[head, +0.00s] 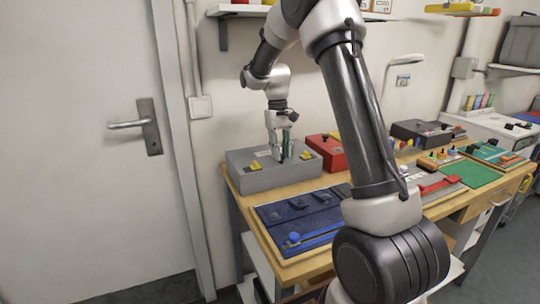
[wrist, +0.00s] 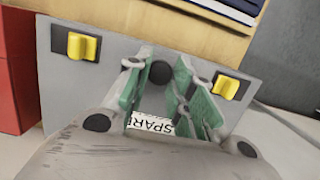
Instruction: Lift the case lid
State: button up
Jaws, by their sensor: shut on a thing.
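The grey case (head: 275,180) stands on the left end of the wooden workbench, its lid looking flat and down. It has two yellow latches, left (head: 254,166) and right (head: 306,155). In the wrist view the latches (wrist: 82,46) and (wrist: 228,87) sit on black plates on either side of a black knob (wrist: 160,72). My gripper (head: 283,152) points down at the case from above. In the wrist view its green-padded fingers (wrist: 160,85) are shut on the knob. A white label reading "SPARE" (wrist: 150,123) is partly hidden by the fingers.
A red case (head: 328,151) stands close to the right of the grey case. A blue tray (head: 290,225) lies in front of it. A black case (head: 425,133) stands farther right. A shelf (head: 240,10) hangs on the wall above; a door (head: 90,130) is at left.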

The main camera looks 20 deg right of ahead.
jog(key=shift+w+r, duration=0.35)
jog(key=shift+r, duration=0.4)
jog(key=shift+w+r, duration=0.3)
jog(key=shift+r, duration=0.4)
jog(key=shift+w+r, duration=0.45)
jog(key=shift+r, duration=0.2)
jog(key=shift+w+r, duration=0.45)
jog(key=shift+r, duration=0.3)
jog(key=shift+w+r, duration=1)
jog(key=shift+w, duration=0.05)
